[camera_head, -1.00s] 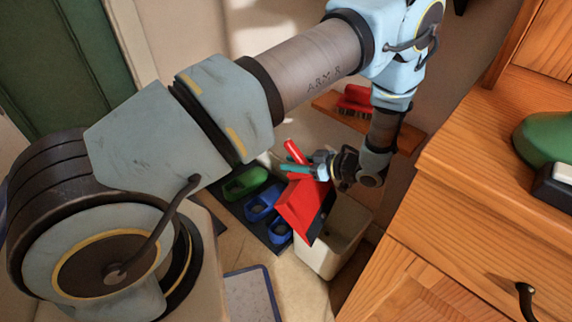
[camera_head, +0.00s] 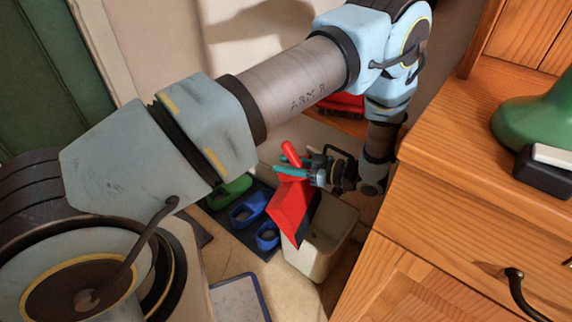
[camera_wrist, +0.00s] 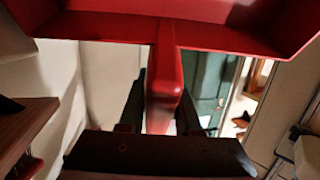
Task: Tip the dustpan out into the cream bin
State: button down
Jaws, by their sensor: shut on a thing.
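The red dustpan (camera_head: 289,208) hangs tilted over the cream bin (camera_head: 318,262), its pan sloping down toward the bin's open top. My gripper (camera_head: 305,174) is shut on the dustpan's red handle, whose end sticks up past the fingers. In the wrist view the handle (camera_wrist: 163,90) runs between my two dark fingers, and the underside or back of the pan (camera_wrist: 100,25) fills the top. The bin stands upright on the floor, beside the wooden cabinet. I cannot see whether anything is left in the pan.
Blue and green shoes or clogs (camera_head: 247,209) lie on a dark mat left of the bin. A wooden cabinet (camera_head: 440,220) stands close on the right, with a green object (camera_head: 535,115) on top. A red brush (camera_head: 345,103) lies on a low wooden shelf behind my arm.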

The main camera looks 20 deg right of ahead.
notch_tip(320, 180, up, 3)
jog(key=shift+f+p, duration=0.15)
jog(key=shift+p, duration=0.65)
notch_tip(320, 180, down, 3)
jog(key=shift+f+b, duration=0.1)
jog(key=shift+b, duration=1)
notch_tip(320, 180, up, 3)
jog(key=shift+r+p, duration=0.1)
jog(key=shift+p, duration=1.1)
notch_tip(320, 180, down, 3)
jog(key=shift+f+b, duration=0.1)
jog(key=shift+b, duration=1)
notch_tip(320, 180, up, 3)
jog(key=shift+p, duration=1.2)
notch_tip(320, 180, down, 3)
jog(key=shift+r+b, duration=0.1)
jog(key=shift+b, duration=1)
jog(key=shift+r, duration=0.1)
